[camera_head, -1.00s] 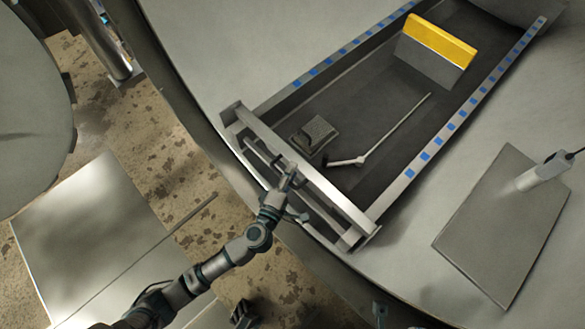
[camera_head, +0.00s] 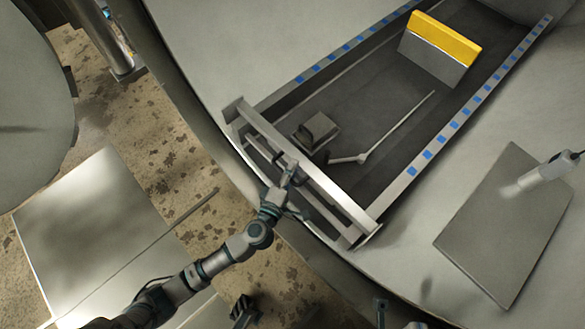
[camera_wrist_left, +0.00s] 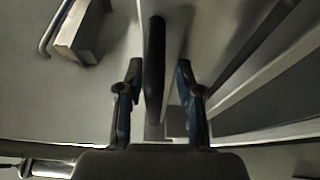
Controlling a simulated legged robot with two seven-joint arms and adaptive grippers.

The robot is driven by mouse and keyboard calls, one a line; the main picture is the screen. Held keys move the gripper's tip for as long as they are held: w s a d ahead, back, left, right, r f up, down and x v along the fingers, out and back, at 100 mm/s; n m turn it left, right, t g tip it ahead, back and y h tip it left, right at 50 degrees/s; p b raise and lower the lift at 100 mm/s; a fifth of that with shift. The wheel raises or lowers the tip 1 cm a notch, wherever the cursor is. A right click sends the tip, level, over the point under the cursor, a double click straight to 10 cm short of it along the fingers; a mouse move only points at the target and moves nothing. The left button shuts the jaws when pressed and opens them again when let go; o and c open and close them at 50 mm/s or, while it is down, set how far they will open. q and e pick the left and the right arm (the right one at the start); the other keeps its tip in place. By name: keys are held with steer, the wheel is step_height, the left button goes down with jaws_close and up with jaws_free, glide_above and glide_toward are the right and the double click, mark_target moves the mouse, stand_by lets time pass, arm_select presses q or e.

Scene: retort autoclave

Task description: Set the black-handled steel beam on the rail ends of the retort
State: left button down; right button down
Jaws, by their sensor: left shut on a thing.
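The long steel beam (camera_head: 332,191) lies across the near end of the retort, spanning between the left rail (camera_head: 345,50) and the right rail (camera_head: 455,125), both marked with blue squares. Whether it rests on the rail ends or hovers just above them, I cannot tell. My left gripper (camera_head: 290,178) is at the middle of the beam, shut on its black handle. In the left wrist view the black handle (camera_wrist_left: 154,70) stands between the two fingers of the left gripper (camera_wrist_left: 156,82). My right gripper does not show.
In the retort bed are a yellow-topped block (camera_head: 441,42), a small grey block (camera_head: 315,130) and a thin jointed rod (camera_head: 400,125). A grey plate (camera_head: 500,235) with a white cylinder (camera_head: 542,172) lies at the right. A pale panel (camera_head: 85,230) lies at the left.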

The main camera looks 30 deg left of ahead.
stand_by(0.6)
arm_select(q)
steer(key=c, duration=0.7)
jaws_free()
steer(key=shift+f, duration=0.35)
steer(key=shift+s, duration=0.25)
steer(key=s, duration=1.1)
steer(key=shift+s+d, duration=0.25)
